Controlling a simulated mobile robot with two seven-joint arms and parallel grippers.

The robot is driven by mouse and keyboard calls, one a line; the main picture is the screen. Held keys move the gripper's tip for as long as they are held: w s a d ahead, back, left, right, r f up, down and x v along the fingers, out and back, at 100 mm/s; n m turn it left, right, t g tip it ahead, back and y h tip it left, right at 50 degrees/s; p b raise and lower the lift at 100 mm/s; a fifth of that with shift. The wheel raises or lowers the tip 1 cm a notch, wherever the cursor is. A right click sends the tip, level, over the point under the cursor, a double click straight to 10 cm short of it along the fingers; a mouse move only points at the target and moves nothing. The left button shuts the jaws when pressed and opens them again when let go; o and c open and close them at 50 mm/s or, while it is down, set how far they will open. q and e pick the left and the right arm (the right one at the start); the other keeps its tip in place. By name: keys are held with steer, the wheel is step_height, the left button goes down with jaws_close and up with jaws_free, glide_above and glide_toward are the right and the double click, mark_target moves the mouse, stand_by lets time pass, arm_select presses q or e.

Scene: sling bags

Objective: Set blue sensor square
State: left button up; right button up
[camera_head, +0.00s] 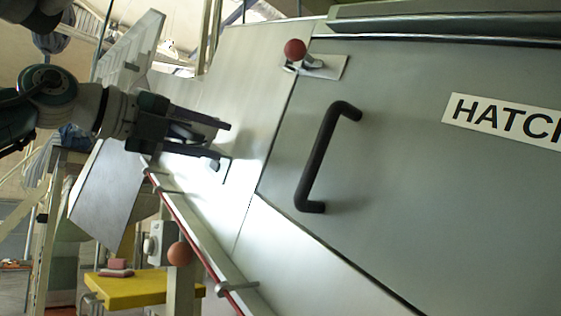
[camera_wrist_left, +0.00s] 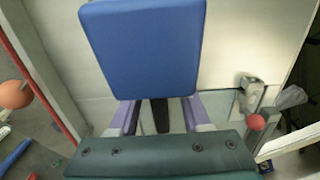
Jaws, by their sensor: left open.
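A blue square panel (camera_wrist_left: 143,45) with rounded corners fills the upper middle of the left wrist view. It hides the tips of my left gripper's fingers there, and a dark post shows below it between them. I cannot tell whether the fingers touch it. In the head view my left gripper (camera_head: 222,140) comes in from the left, open, with its fingers close to the grey metal wall (camera_head: 245,125). No blue face is clear in the head view. My right gripper is not in view.
A hatch with a black handle (camera_head: 325,160) lies to the right of my left gripper, below a red-knobbed lever (camera_head: 295,50). A red rail (camera_head: 195,230) runs below, near an orange ball (camera_head: 180,253). A yellow stool (camera_head: 130,288) stands lower left.

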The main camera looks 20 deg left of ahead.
arm_select(q)
jaws_close()
stand_by(0.4)
stand_by(1.1)
